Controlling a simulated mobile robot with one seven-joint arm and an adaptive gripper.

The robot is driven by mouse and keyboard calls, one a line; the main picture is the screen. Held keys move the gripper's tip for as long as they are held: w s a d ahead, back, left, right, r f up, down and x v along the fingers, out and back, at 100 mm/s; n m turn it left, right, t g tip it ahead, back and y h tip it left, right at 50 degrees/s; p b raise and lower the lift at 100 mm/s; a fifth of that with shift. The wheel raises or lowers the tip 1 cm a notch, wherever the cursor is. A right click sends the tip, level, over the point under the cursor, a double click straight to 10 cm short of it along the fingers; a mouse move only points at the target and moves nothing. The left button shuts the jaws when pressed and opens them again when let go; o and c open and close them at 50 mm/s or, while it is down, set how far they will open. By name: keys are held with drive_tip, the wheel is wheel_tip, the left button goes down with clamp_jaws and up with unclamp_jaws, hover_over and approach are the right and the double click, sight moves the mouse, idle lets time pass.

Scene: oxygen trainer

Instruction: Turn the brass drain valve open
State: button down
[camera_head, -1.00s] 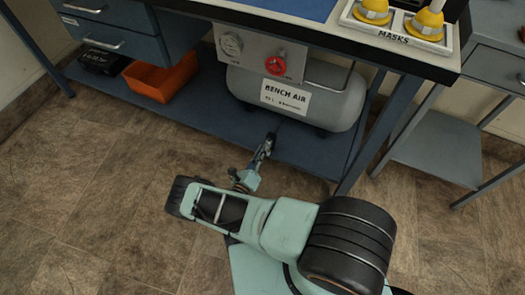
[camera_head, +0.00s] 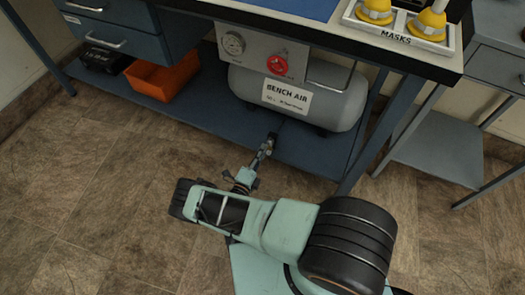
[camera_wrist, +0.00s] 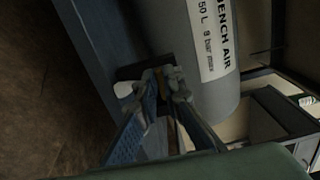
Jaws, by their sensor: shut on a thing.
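My gripper (camera_head: 270,141) reaches under the bench to the front of the lower shelf, just below the grey air tank (camera_head: 340,100) labelled BENCH AIR. In the wrist view my gripper (camera_wrist: 161,85) is shut at the tank's underside. A small brownish, brass-coloured bit of the drain valve (camera_wrist: 168,79) shows between the fingertips. The fingers hide most of the valve, so its turn angle cannot be read. A pale rounded piece (camera_wrist: 123,89) sticks out beside the left fingertip; I cannot tell what it belongs to. In the head view the valve is hidden.
A grey panel with a gauge (camera_head: 233,43) and a red round valve (camera_head: 277,65) is above the tank. An orange bin (camera_head: 163,78) is on the blue shelf (camera_head: 215,112) at left. A bench leg (camera_head: 378,130) stands right of my gripper. Floor at left is clear.

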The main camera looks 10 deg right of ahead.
idle(0.4)
drive_tip(key=c, duration=2.1)
unclamp_jaws()
drive_tip(key=shift+r, duration=0.1)
drive_tip(key=o, duration=1)
wheel_tip(320, 180, up, 8)
drive_tip(key=shift+w, duration=0.15)
drive_tip(key=shift+r, duration=0.6)
drive_tip(key=c, duration=0.7)
drive_tip(key=shift+r, duration=0.2)
drive_tip(key=shift+c, duration=1.4)
drive_tip(key=shift+r, duration=0.2)
drive_tip(key=shift+o, duration=0.2)
